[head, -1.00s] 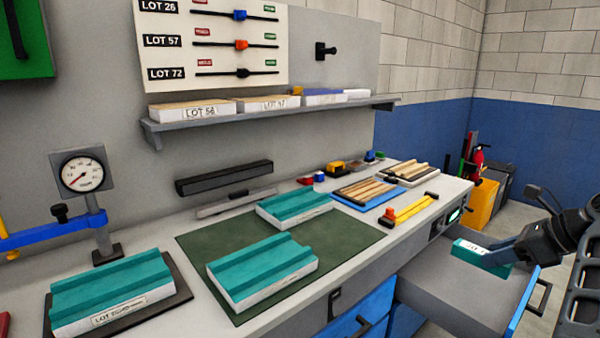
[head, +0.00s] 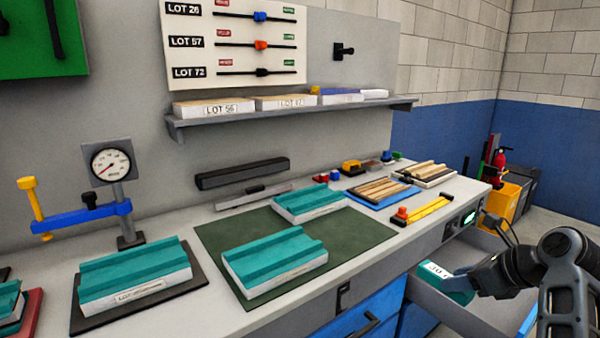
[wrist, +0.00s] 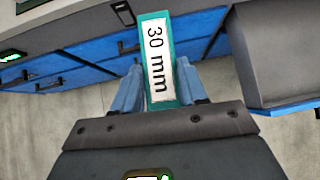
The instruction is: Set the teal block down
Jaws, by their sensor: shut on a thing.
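The teal block (head: 455,290) carries a white label, and the wrist view shows the teal block (wrist: 170,90) with the label reading "30 mm". My gripper (head: 462,280) is shut on it at the right of the head view, over the open grey drawer (head: 430,304) below the bench's right end. In the wrist view, the blue fingers of my gripper (wrist: 158,82) press on both sides of the block. The block's underside is hidden, and I cannot tell whether it touches the drawer.
The bench (head: 375,262) bears a green mat (head: 222,232) with two teal-topped panels. A yellow tool (head: 425,209) and a blue board (head: 352,197) with wooden strips lie near the drawer. A dial gauge (head: 111,164) stands at left. A shelf (head: 300,112) runs along the wall.

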